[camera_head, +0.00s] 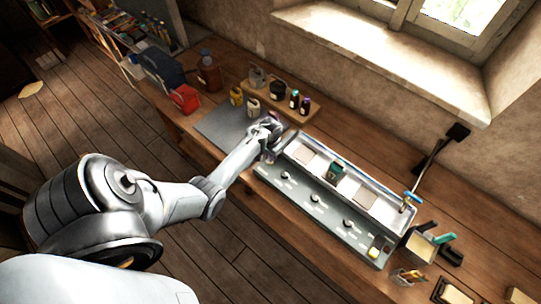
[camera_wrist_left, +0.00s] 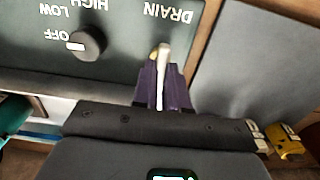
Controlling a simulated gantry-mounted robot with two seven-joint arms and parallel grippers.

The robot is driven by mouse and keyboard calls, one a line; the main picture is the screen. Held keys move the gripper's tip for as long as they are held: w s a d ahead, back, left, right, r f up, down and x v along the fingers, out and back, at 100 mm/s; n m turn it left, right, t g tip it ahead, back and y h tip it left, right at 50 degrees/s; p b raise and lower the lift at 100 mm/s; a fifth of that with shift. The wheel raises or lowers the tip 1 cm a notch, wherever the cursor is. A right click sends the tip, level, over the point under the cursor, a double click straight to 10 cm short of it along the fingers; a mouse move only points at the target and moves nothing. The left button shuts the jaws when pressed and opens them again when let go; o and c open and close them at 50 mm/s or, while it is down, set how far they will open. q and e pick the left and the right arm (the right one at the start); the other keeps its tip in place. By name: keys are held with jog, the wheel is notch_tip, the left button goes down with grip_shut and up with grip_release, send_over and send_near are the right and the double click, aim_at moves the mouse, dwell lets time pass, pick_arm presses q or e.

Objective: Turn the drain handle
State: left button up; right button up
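The drain handle (camera_wrist_left: 163,62) is a slim pale lever with a brass-coloured bit beside its end. It stands beside the white DRAIN lettering on the grey-green panel (camera_wrist_left: 112,28) in the left wrist view. My left gripper (camera_wrist_left: 161,84) has its purple fingers on both sides of the handle, close against it, with the pale end sticking out between them. In the head view my left gripper (camera_head: 270,134) is at the left end of the long panel (camera_head: 318,208), and the handle is hidden there. My right gripper is not in view.
A black knob (camera_wrist_left: 87,43) marked OFF, LOW and HIGH sits beside the handle. A long tray (camera_head: 345,183) with a dark teal container (camera_head: 335,172) runs behind the panel.

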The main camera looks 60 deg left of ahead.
pick_arm(q)
grip_shut()
jog(key=shift+r+m+p, duration=0.1)
jog(key=shift+m+p, duration=0.5)
jog(key=shift+m, duration=0.2)
jog(key=shift+a+m+p, duration=0.1)
jog(key=shift+m+p, duration=0.55)
jog(key=shift+m, duration=0.55)
jog(key=m+p, duration=0.1)
jog(key=m, duration=0.3)
jog(key=shift+m, duration=0.3)
jog(key=m, duration=0.4)
jog(key=shift+m, duration=0.3)
jog(key=m+b, duration=0.1)
jog(key=m, duration=0.3)
jog(key=shift+m, duration=0.4)
